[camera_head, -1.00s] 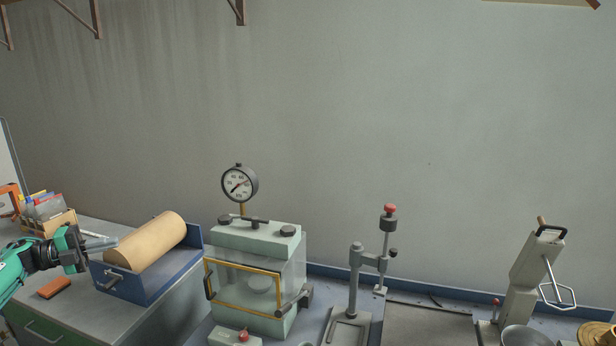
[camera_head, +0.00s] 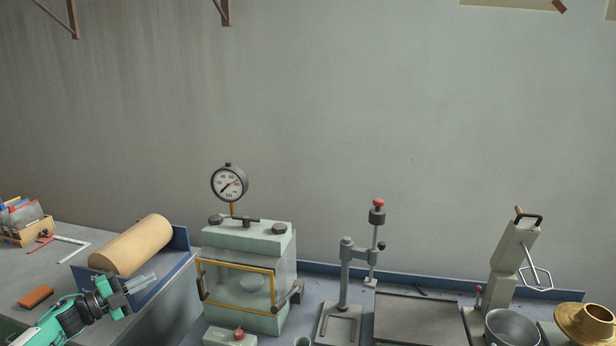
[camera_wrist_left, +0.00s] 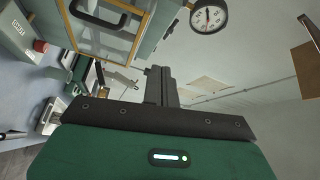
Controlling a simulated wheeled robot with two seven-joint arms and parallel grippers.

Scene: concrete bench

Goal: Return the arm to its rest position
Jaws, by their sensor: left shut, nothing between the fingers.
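My left gripper (camera_head: 140,283) is at the lower left of the head view, in front of the blue roll holder. Its fingers are shut with nothing between them and point right. In the left wrist view the shut fingers (camera_wrist_left: 160,86) stand up from the dark palm, with no object at them. The left arm, green and black, comes in from the lower left corner. My right gripper shows in neither view.
A brown roll (camera_head: 131,245) lies in a blue holder (camera_head: 178,262) close behind the gripper. A pale green chamber (camera_head: 247,238) with a gauge (camera_head: 229,183) stands to the right. An orange block (camera_head: 36,297) lies left. A stand (camera_head: 345,290) and a metal bowl (camera_head: 512,328) are farther right.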

